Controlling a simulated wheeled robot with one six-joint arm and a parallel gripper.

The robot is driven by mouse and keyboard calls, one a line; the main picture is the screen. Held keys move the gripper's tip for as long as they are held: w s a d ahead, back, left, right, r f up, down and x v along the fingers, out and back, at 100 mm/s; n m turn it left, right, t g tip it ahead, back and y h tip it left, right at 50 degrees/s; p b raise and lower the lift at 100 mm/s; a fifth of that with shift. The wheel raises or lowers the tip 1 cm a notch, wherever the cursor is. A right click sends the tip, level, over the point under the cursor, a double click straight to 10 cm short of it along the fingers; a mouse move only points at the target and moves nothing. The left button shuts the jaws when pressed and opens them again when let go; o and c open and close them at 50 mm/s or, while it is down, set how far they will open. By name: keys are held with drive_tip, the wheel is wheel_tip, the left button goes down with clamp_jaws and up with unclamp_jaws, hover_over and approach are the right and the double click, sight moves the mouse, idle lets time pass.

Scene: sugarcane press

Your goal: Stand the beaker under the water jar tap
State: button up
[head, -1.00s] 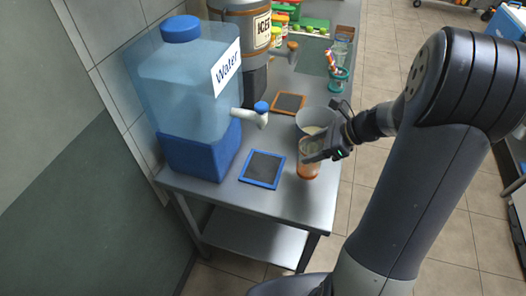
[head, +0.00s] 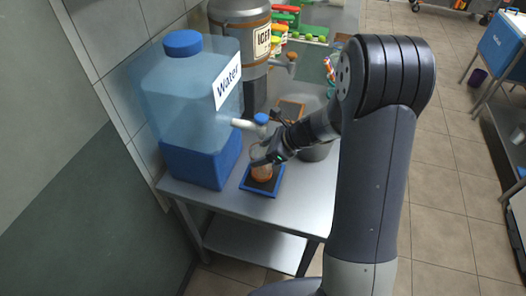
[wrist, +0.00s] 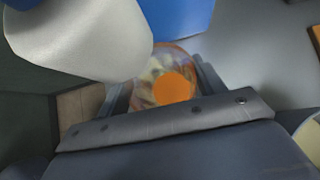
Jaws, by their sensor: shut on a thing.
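The beaker (head: 262,173) is clear with an orange base or content. It is over the blue-framed dark mat (head: 248,184), upright or nearly so; I cannot tell whether it touches the mat. My gripper (head: 262,160) is shut on the beaker from the right side. In the wrist view the beaker (wrist: 172,82) sits between my fingers. The water jar (head: 192,108) is large, with blue water and a blue lid. Its white tap (head: 245,124) with a blue knob points right, above and slightly behind the beaker. The tap's pale spout (wrist: 85,40) looms close in the wrist view.
A brown-banded dispenser (head: 240,45) stands behind the jar, with an orange-framed mat (head: 291,110) near it. A grey bowl (head: 314,148) is right of my gripper, partly hidden by my arm. The steel table (head: 308,190) is clear at its front right.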

drive_tip(key=shift+f, duration=0.25)
drive_tip(key=shift+f, duration=0.15)
drive_tip(key=o, duration=1.3)
drive_tip(key=shift+o, duration=0.2)
drive_tip(key=shift+d+r, duration=0.1)
drive_tip(key=shift+r, duration=0.35)
drive_tip(key=v, duration=1.1)
drive_tip(key=shift+s+d+r+b, duration=0.2)
drive_tip(key=shift+b, duration=0.15)
